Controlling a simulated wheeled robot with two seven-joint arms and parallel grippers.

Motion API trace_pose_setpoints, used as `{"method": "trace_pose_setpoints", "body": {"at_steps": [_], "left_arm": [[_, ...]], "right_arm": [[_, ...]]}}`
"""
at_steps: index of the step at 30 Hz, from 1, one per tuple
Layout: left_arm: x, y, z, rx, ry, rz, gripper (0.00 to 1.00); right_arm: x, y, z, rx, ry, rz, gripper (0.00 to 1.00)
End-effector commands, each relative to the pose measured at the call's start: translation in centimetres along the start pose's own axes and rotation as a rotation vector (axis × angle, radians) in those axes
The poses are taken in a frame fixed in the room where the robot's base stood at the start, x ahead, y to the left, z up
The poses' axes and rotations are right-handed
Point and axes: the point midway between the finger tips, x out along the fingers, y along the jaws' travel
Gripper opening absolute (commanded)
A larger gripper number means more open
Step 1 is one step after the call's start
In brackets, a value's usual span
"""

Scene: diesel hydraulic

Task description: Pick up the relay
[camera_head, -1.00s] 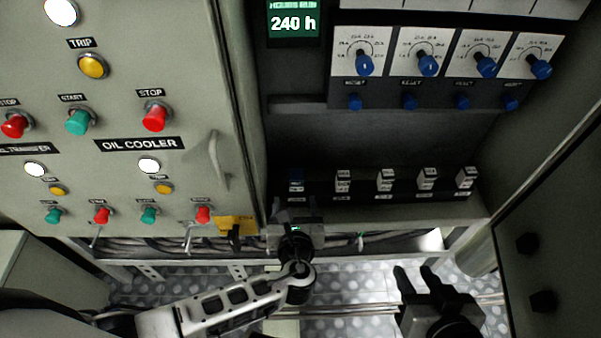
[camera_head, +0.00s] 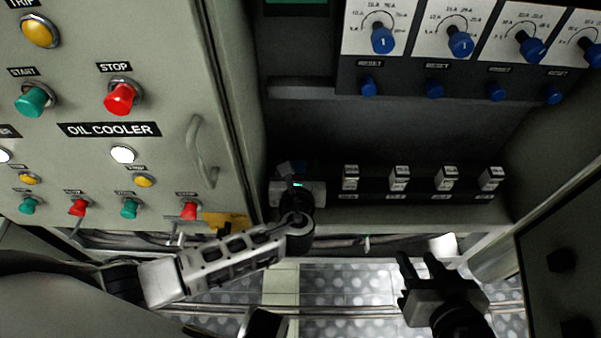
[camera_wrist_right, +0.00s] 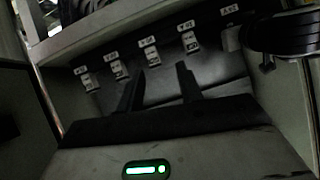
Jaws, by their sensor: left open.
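Several white relays stand in a row on a dark rail at the bottom of the open cabinet, such as one in the head view (camera_head: 350,177) and one in the right wrist view (camera_wrist_right: 150,52). My right gripper (camera_head: 418,264) is open and empty, low in front of the cabinet. Its spread fingers also show in the right wrist view (camera_wrist_right: 160,90).
Blue dials (camera_head: 461,44) and blue reset buttons (camera_head: 435,90) sit above the relays. A cabinet door with coloured buttons and a handle (camera_head: 201,150) stands on the left. A side panel (camera_head: 565,240) bounds the right. Open floor shows below the cabinet.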

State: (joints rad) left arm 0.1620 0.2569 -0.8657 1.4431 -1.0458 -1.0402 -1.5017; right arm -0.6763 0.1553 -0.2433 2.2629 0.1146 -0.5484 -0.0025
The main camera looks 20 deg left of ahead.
Motion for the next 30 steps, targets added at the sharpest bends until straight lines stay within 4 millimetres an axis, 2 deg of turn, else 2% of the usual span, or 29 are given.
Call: {"method": "trace_pose_setpoints", "body": {"at_steps": [4, 9, 10, 23, 30], "left_arm": [[0.0, 0.0, 0.1, 0.000, 0.000, 0.000, 0.62], [-0.1, 0.0, 0.1, 0.000, 0.000, 0.000, 0.15], [-0.1, 0.0, 0.1, 0.000, 0.000, 0.000, 0.13], [-0.2, 0.0, 0.6, 0.000, 0.000, 0.000, 0.13], [-0.8, 0.0, 2.5, 0.000, -0.001, 0.000, 0.13]], "right_arm": [[0.0, -0.1, -0.1, -0.001, 0.001, -0.001, 0.36], [-0.1, -0.1, -0.1, 0.001, 0.002, -0.001, 0.36], [-0.1, -0.1, -0.1, 0.001, 0.002, -0.001, 0.36], [-0.6, 0.1, -0.9, 0.000, 0.015, 0.009, 0.36], [-3.0, 0.3, -4.1, -0.010, 0.072, 0.035, 0.36]]}}
